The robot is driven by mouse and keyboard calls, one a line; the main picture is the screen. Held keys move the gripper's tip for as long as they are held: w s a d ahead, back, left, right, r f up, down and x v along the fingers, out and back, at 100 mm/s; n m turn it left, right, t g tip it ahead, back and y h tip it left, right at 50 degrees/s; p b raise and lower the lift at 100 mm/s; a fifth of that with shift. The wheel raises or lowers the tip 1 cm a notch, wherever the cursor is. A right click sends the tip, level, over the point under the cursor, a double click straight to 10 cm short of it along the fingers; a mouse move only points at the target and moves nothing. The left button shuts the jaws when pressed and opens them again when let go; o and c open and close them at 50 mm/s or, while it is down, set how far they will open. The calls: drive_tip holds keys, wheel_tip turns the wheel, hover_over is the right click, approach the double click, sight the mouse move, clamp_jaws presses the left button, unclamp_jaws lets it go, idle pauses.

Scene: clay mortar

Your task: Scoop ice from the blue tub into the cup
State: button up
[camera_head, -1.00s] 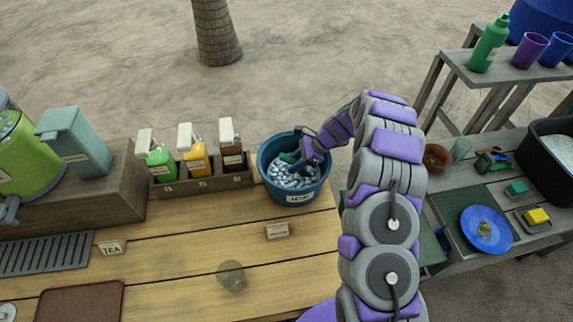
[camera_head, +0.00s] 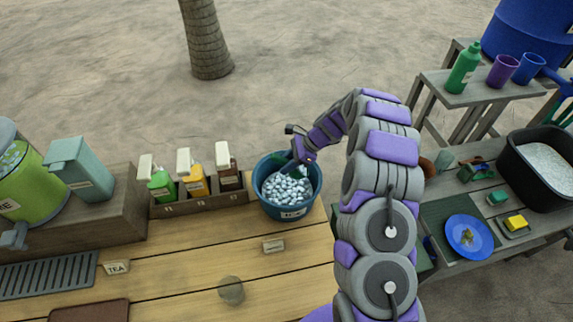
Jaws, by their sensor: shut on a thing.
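The blue tub (camera_head: 262,199), labelled ICE, stands on the wooden counter and is filled with pale ice cubes (camera_head: 287,188). My gripper (camera_head: 297,160) is over the tub's back right part, near the rim. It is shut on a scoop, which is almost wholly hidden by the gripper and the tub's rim. I cannot tell whether ice is in the scoop. A clear round cup (camera_head: 231,290) stands on the counter in front of the tub, to its left, apart from my arm.
A caddy (camera_head: 196,205) with several pump bottles stands left of the tub. A small sign (camera_head: 273,246) lies between tub and cup. A drip grate (camera_head: 48,273) and a TEA label (camera_head: 116,268) are at left. A side table with a blue plate (camera_head: 468,236) is at right.

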sight(274, 154)
drive_tip(key=shift+a+r+h+p, duration=0.7)
drive_tip(key=shift+r+h+p, duration=0.15)
drive_tip(key=shift+p, duration=1.25)
drive_tip(key=r+h+p, duration=0.1)
drive_tip(key=p, duration=0.3)
drive_tip(key=a+r+h+p, duration=0.1)
drive_tip(key=p, duration=0.2)
drive_tip(key=r+h+p, duration=0.1)
drive_tip(key=h+p, duration=0.1)
drive_tip(key=p, duration=0.2)
drive_tip(key=shift+s+a+t+p, duration=0.15)
drive_tip(key=shift+a+t+p, duration=0.15)
drive_tip(key=shift+a+t, duration=0.1)
drive_tip(key=shift+s+a+r+h+p, duration=0.1)
drive_tip(key=shift+a+r+h+p, duration=0.25)
drive_tip(key=shift+h, duration=0.5)
drive_tip(key=shift+f, duration=0.1)
